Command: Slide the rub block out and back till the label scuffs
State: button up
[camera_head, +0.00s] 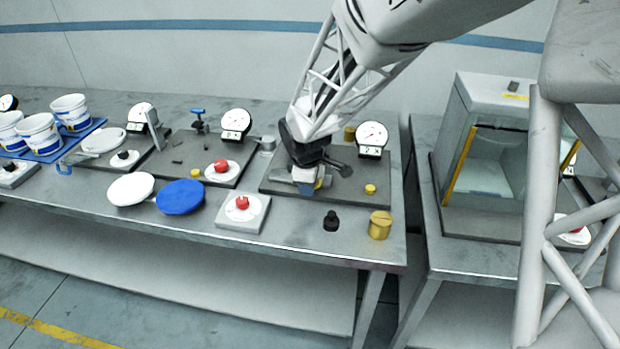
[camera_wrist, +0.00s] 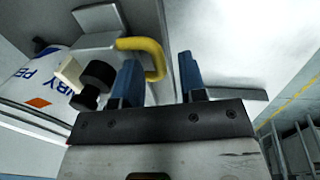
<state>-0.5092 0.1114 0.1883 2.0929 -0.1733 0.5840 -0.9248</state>
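My gripper (camera_wrist: 158,62) has its two blue fingers apart in the wrist view, with a gap between them. A yellow handle (camera_wrist: 153,48) on a grey block (camera_wrist: 98,20) curves beyond the left finger; I cannot tell whether they touch. This handled block looks like the rub block. A white tub (camera_wrist: 35,75) with blue lettering and an orange patch lies to the left. A cream piece and a black knob (camera_wrist: 97,75) sit between tub and finger. In the head view my dark gripper (camera_head: 306,152) is low over the rub fixture's dark base (camera_head: 275,186); its fingertips are unclear.
A dial gauge (camera_head: 372,136) and a yellow knob (camera_head: 370,189) flank the gripper's right. A black knob (camera_head: 331,221) and brass cylinder (camera_head: 380,225) stand near the front edge. A red button box (camera_head: 242,211) is at front left. A glass-fronted cabinet (camera_head: 492,150) stands right.

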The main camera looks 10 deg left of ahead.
grip_shut()
jog(key=shift+a, duration=0.15)
jog(key=a, duration=0.7)
jog(key=shift+a, duration=0.25)
grip_release()
jog(key=shift+r, duration=0.1)
dwell(0.3)
notch_tip(320, 180, up, 7)
jog(key=s, duration=0.1)
jog(key=shift+s+r, duration=0.2)
jog(key=shift+s, duration=0.05)
